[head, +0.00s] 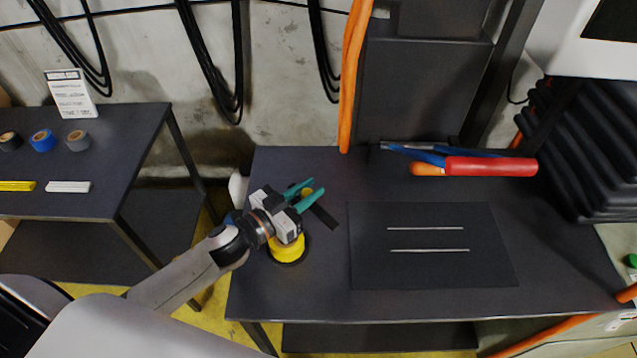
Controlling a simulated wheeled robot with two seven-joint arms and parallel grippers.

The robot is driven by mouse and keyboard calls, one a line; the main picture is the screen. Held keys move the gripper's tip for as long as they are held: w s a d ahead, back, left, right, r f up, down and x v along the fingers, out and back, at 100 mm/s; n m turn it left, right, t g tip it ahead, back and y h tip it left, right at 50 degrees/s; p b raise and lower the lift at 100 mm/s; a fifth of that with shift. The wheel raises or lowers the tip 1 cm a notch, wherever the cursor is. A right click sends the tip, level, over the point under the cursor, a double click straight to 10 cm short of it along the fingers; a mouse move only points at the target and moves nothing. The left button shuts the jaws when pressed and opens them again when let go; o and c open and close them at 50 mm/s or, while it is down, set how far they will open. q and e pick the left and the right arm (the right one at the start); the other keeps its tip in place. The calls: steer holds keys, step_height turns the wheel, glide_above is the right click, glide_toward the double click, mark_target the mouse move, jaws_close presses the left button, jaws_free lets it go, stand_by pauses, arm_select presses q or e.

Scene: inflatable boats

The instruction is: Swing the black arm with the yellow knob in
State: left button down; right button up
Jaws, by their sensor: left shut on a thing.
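The black arm (324,216) lies over the dark bench beside a round yellow and black base (288,250). The yellow knob (307,191) shows between the teal fingers of my left gripper (306,194), which is shut on it. My left arm comes in from the lower left, and its wrist hides part of the base and of the black arm. My right gripper is not in view.
A dark mat (430,270) with two thin light strips lies right of the base. A red cylinder (490,167) lies at the back right, near an orange hanging strip (352,80). A side table (60,205) with tape rolls stands left.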

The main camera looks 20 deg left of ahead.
arm_select(q)
steer(key=h, duration=0.1)
steer(key=m+g, duration=0.1)
steer(key=m+h, duration=0.1)
steer(key=shift+s+a+r+g+h+p, duration=0.15)
steer(key=shift+s+a+g+h+p, duration=0.1)
steer(key=shift+a+g+h+p, duration=0.1)
steer(key=shift+s+a+m+g+h, duration=0.1)
steer(key=shift+a+m+g+h, duration=0.05)
steer(key=shift+m+g+h, duration=0.35)
steer(key=shift+s+a+m+g+h, duration=0.1)
steer(key=shift+m+g+h, duration=0.35)
steer(key=shift+h, duration=0.1)
steer(key=shift+s+a+m+g+h+b, duration=0.15)
steer(key=shift+m+g+h+b, duration=0.1)
steer(key=shift+m+g+h, duration=0.2)
steer(key=shift+s+a+m+g+h+b, duration=0.1)
steer(key=shift+m+g+h+b, duration=0.1)
steer(key=shift+m+g+h, duration=0.2)
steer(key=shift+s+a+m+g+h+b, duration=0.2)
steer(key=shift+m+g+h+b, duration=0.4)
steer(key=shift+g, duration=0.5)
steer(key=shift+s+a+m+g+h+b, duration=0.1)
steer(key=shift+a+m+g+h+b, duration=0.25)
steer(key=shift+m+g, duration=0.6)
steer(key=shift+d+g, duration=0.1)
steer(key=shift+g, duration=0.3)
steer(key=c, duration=1.2)
jaws_free()
steer(key=shift+c, duration=0.2)
